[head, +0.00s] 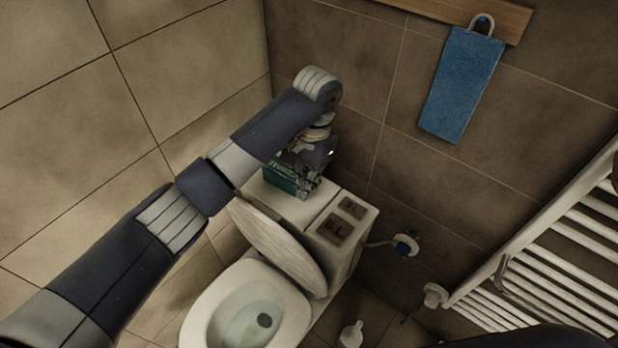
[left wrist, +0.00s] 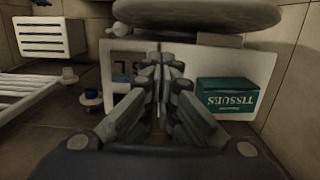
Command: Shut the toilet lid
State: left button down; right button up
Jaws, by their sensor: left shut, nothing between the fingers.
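The toilet lid (head: 278,243) is raised and leans back toward the cistern in the head view. Below it, the toilet bowl (head: 207,312) is open, with its drain visible. In the left wrist view the lid (left wrist: 195,14) is a pale rounded slab across the top. My left gripper (head: 308,192) is over the cistern top, behind the lid and beside the tissue box. Its fingers (left wrist: 160,55) are shut with nothing between them, and point toward the lid in the wrist view. I cannot tell whether they touch the cistern. My right gripper is not in view.
A green tissue box (head: 281,176) sits on the cistern (head: 297,211), partly hidden by my gripper; it also shows in the wrist view (left wrist: 226,98). A blue towel (head: 460,85) and white radiator (head: 560,240) are on the right.

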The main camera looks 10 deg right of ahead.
pick_arm(q)
jog(key=s+a+f+p, duration=0.3)
jog(key=f, duration=0.3)
jog(key=shift+s+a+f+p, duration=0.15)
jog(key=shift+a+f+p, duration=0.05)
jog(key=shift+f+p, duration=0.15)
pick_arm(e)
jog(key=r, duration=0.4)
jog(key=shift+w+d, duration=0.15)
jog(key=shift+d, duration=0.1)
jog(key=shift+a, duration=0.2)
